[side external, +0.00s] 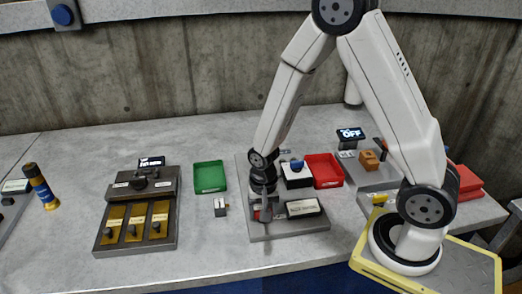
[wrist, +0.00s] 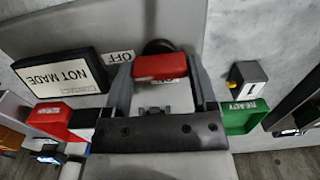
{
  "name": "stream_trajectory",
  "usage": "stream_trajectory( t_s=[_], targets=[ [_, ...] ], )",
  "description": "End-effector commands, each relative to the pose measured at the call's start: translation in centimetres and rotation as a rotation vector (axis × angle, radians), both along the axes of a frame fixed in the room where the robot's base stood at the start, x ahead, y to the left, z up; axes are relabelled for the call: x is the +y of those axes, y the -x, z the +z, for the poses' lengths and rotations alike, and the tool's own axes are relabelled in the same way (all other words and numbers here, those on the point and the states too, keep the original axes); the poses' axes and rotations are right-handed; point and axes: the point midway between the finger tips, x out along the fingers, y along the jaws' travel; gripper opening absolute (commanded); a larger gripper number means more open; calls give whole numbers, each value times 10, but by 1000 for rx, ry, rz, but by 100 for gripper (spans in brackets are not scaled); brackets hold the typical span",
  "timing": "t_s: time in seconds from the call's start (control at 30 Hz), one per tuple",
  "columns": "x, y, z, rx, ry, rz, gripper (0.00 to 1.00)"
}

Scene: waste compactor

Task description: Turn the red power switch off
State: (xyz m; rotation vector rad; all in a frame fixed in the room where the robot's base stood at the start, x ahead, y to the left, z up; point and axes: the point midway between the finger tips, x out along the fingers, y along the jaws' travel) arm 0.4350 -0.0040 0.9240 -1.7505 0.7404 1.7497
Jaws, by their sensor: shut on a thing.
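The red power switch (wrist: 160,66) is a red block-shaped handle seen in the wrist view, on a grey panel (wrist: 222,20). An OFF label (wrist: 121,57) is beside it, and another small label is partly hidden under it. My gripper (wrist: 161,72) has one finger on each side of the red handle and is shut on it. In the side view my gripper (side external: 263,205) points down at the left part of the grey base plate (side external: 290,233) and hides most of the switch.
A green tray (side external: 210,177) and a small grey block (side external: 221,206) lie left of the plate. A red tray (side external: 323,171) and a blue-knobbed box (side external: 297,175) stand behind it. A brown unit (side external: 137,222) is further left. A screen (side external: 350,134) reads OFF.

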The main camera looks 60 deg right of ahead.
Motion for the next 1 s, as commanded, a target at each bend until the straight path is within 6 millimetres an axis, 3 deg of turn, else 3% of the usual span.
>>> stream_trajectory(
  t_s=[0.07,0.1,0.17,0.63,1.0],
  targets=[
    [1,2,-1,6,-1,-4,15],
    [1,2,-1,6,-1,-4,83],
    [1,2,-1,6,-2,-3,100],
    [0,0,5,0,0,-1,100],
    [0,0,36,-1,-1,-1,100]
  ],
)
